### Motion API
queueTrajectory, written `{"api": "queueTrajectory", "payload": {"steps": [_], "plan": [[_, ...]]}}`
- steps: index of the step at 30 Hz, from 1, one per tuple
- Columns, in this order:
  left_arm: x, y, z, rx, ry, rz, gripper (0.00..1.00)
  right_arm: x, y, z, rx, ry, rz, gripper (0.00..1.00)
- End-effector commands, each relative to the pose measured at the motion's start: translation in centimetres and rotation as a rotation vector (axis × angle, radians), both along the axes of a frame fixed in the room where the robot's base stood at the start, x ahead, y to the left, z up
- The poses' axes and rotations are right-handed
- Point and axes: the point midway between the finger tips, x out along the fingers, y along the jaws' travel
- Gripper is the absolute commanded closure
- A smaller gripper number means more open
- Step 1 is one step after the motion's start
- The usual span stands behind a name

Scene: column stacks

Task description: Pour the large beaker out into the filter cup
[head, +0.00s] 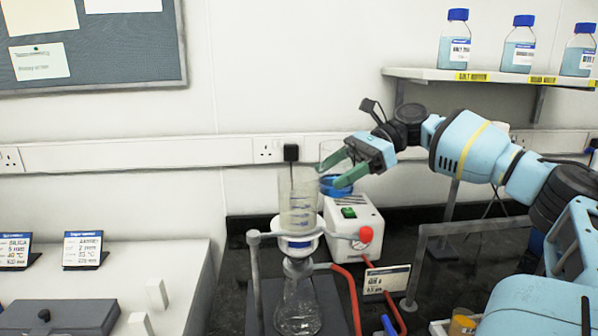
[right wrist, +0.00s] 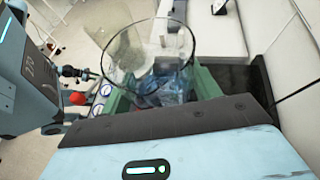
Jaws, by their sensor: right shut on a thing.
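My right gripper (head: 331,174) is shut on the large beaker (head: 327,188), a clear glass with blue liquid low in it. The beaker is held in the air, up and to the right of the filter cup (head: 297,205). In the right wrist view the beaker (right wrist: 150,50) is between the green fingers, its open rim toward the camera and the blue liquid inside. It looks close to upright. The filter cup is a clear, marked cylinder standing on a white funnel above a glass flask (head: 298,306). I see no liquid in the cup.
A metal clamp bar with a red knob (head: 366,234) crosses at the filter. A white box with a green switch (head: 350,213) stands behind, with red hoses in front. A label card (head: 387,280) stands at right. A shelf (head: 430,74) with blue-capped bottles is above.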

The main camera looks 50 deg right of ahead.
Motion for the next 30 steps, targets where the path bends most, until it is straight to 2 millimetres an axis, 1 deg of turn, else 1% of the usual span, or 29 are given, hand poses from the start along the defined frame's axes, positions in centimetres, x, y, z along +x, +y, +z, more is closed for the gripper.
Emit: {"api": "queueTrajectory", "payload": {"steps": [1,12,23,27,30], "plan": [[0.4,0.0,0.5,0.0,-0.01,0.0,0.64,-0.1,0.1,0.5,-0.019,-0.008,0.0,0.65],[2.2,0.1,2.8,0.001,-0.059,0.001,0.64,-0.3,1.3,1.7,-0.235,-0.029,0.001,0.65],[3.1,0.3,4.6,0.004,-0.093,-0.002,0.64,-0.4,2.8,2.7,-0.469,-0.047,-0.001,0.65],[3.4,0.4,5.1,0.006,-0.103,-0.003,0.64,-0.5,3.5,4.4,-0.561,-0.057,-0.002,0.65],[3.5,0.4,5.2,0.006,-0.105,-0.003,0.64,-0.4,4.0,4.9,-0.624,-0.058,-0.001,0.65]]}}
